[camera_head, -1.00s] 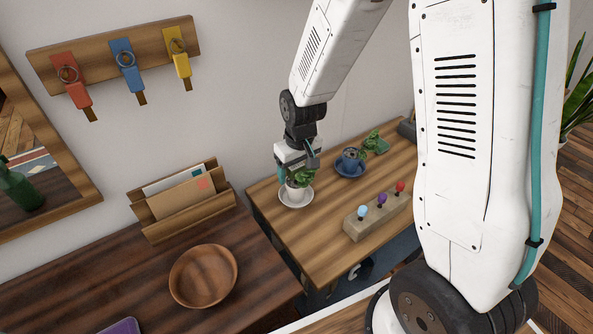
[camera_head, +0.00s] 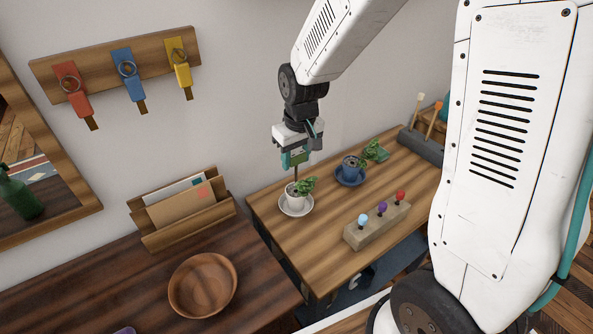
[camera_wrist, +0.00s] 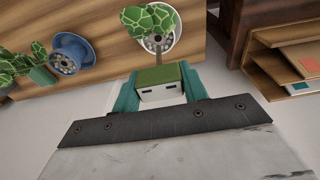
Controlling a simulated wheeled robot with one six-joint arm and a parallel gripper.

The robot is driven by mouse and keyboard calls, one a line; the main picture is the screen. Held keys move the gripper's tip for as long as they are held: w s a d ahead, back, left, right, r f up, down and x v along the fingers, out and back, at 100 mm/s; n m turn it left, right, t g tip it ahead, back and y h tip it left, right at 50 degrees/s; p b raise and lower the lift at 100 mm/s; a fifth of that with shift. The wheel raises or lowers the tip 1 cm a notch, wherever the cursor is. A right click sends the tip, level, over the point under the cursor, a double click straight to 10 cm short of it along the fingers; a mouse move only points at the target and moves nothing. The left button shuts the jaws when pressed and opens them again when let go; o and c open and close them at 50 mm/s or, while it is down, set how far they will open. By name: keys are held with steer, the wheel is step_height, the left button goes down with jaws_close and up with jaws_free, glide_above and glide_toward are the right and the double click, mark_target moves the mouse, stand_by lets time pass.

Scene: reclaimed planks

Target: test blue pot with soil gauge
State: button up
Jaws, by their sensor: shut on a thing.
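My gripper (camera_head: 294,158) is shut on the green soil gauge (camera_wrist: 162,78), whose thin dark probe points down. It is over the white pot (camera_head: 294,194) with a leafy plant on a white saucer; I cannot tell whether the probe tip touches the soil. The blue pot (camera_head: 352,166) with its plant stands on a blue saucer to the right and behind. In the wrist view the blue pot (camera_wrist: 68,58) is at the left, apart from the gauge, and the white pot (camera_wrist: 170,40) is beyond the gauge.
A small green pot (camera_head: 378,153) stands close behind the blue pot. A block with three coloured knobs (camera_head: 376,228) lies at the table's front. A grey holder with two sticks (camera_head: 424,146) is at the back right. A letter rack (camera_head: 182,208) and wooden bowl (camera_head: 203,284) are left.

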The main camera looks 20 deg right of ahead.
steer(key=shift+r, duration=4.4)
